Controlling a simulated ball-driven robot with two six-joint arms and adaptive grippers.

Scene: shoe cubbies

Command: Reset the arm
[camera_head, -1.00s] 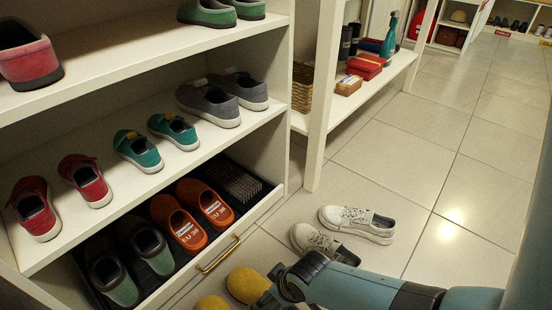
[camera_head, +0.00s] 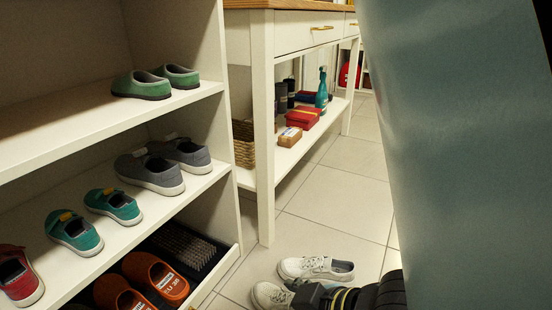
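A large blue-grey arm link of mine (camera_head: 465,150) fills the right side of the head view. A dark joint of mine (camera_head: 350,296) shows at the bottom edge, in front of the white sneakers (camera_head: 318,268) on the floor. Neither gripper's fingers are in view, so I cannot see whether they hold anything.
The shoe cubby (camera_head: 110,140) stands at left with green shoes (camera_head: 150,82), grey shoes (camera_head: 160,168), teal shoes (camera_head: 75,232) and orange clogs (camera_head: 155,278). A white console table (camera_head: 265,130) holds a basket (camera_head: 243,145), red box (camera_head: 303,118) and spray bottle (camera_head: 321,92). Floor tiles (camera_head: 335,195) beside it are bare.

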